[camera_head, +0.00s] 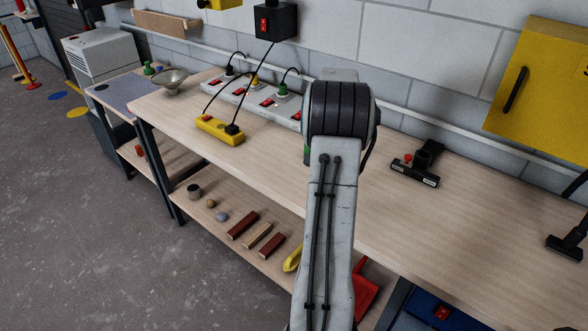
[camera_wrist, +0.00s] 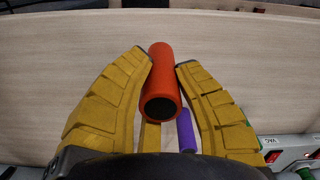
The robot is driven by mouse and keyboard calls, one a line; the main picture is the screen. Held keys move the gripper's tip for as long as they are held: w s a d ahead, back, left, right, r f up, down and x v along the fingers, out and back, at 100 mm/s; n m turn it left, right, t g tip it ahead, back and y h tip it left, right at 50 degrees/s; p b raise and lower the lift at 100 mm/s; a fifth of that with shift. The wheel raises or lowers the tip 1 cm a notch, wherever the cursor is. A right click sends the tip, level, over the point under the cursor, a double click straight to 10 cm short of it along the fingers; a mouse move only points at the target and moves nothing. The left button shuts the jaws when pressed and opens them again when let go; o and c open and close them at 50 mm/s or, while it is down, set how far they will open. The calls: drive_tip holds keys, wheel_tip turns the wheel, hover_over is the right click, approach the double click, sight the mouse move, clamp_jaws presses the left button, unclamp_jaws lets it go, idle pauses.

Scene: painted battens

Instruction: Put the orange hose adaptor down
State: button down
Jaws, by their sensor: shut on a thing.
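The orange hose adaptor (camera_wrist: 163,82) is a short tube with a dark open end turned toward the wrist camera. My gripper (camera_wrist: 165,72) has ridged yellow fingers closed on it from both sides. The pale wooden bench top (camera_wrist: 60,50) shows behind it in the wrist view; I cannot tell whether the adaptor touches it. A purple cylinder (camera_wrist: 187,130) shows just right of the adaptor, partly hidden by the right finger. In the head view my arm hides the gripper and the adaptor.
On the bench (camera_head: 260,165) stand a white power strip (camera_head: 250,97), a yellow socket block (camera_head: 219,129) and a black vacuum nozzle (camera_head: 415,178). A metal bowl (camera_head: 172,80) is at the far left. Painted battens (camera_head: 243,225) lie on the lower shelf. Bench top right of my arm is largely clear.

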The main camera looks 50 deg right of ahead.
drive_tip(key=s+d+r+m+b, duration=0.1)
drive_tip(key=s+d+m, duration=0.25)
drive_tip(key=s, duration=0.55)
drive_tip(key=s+d+r+m+b, duration=0.1)
drive_tip(key=s+d+r+m, duration=0.3)
drive_tip(key=s, duration=0.6)
drive_tip(key=s+r+m+b, duration=0.15)
drive_tip(key=s+m, duration=0.35)
drive_tip(key=s, duration=1.3)
drive_tip(key=p, duration=0.5)
hover_over(440, 230)
drive_tip(key=shift+f, duration=5.75)
drive_tip(key=shift+f, duration=0.15)
drive_tip(key=c, duration=1.1)
unclamp_jaws()
drive_tip(key=shift+o, duration=0.2)
